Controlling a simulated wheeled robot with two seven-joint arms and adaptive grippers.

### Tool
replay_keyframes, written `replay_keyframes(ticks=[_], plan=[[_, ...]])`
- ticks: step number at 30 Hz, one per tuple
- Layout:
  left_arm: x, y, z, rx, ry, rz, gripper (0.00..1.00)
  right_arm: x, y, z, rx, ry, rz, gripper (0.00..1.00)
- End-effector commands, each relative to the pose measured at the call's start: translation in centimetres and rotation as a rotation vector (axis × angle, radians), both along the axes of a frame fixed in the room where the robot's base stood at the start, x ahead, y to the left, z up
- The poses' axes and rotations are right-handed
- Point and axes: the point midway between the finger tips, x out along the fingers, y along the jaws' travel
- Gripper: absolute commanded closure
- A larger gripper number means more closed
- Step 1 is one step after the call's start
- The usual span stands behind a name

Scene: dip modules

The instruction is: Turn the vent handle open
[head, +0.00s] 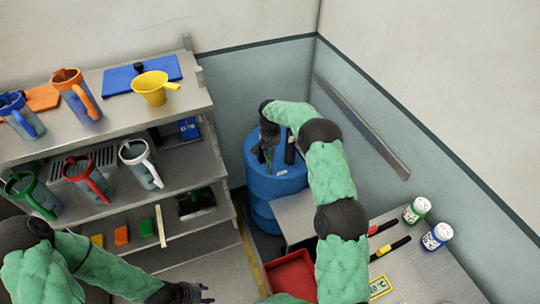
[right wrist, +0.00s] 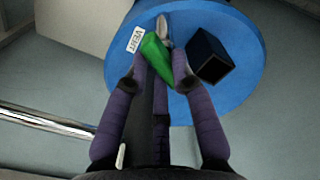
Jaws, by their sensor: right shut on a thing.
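The vent handle (right wrist: 155,52) is green and sits on top of the blue drum (right wrist: 238,90), beside a white label reading VENT (right wrist: 137,39). In the right wrist view my right gripper (right wrist: 158,72) has its fingers closed around the handle. In the head view the right gripper (head: 268,142) is over the drum (head: 273,188) and its arm hides much of the lid. A black square tube (right wrist: 208,56) stands on the lid to the right of the handle. My left gripper (head: 194,293) is at the bottom of the head view, away from the drum; its jaw opening is unclear.
A shelf unit (head: 190,178) with several jugs (head: 75,97) and a yellow funnel (head: 155,88) stands left of the drum. A rail (head: 362,127) runs along the right wall.

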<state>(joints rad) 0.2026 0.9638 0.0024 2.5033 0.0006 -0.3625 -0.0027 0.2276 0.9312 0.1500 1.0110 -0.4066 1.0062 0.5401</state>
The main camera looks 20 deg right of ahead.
Motion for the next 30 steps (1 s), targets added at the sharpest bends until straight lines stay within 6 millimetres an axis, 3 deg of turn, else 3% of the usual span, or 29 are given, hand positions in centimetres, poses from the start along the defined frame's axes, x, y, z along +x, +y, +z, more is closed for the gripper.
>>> replay_keyframes(ticks=[15,30], plan=[[0.01,0.0,-1.0,0.0,0.0,0.0,0.6,0.2,-0.03,-0.04,0.001,-0.001,0.398,1.0],[0.0,0.0,-1.15,0.0,0.0,0.0,0.6,0.24,-0.04,0.02,0.0,0.0,0.515,1.0]])
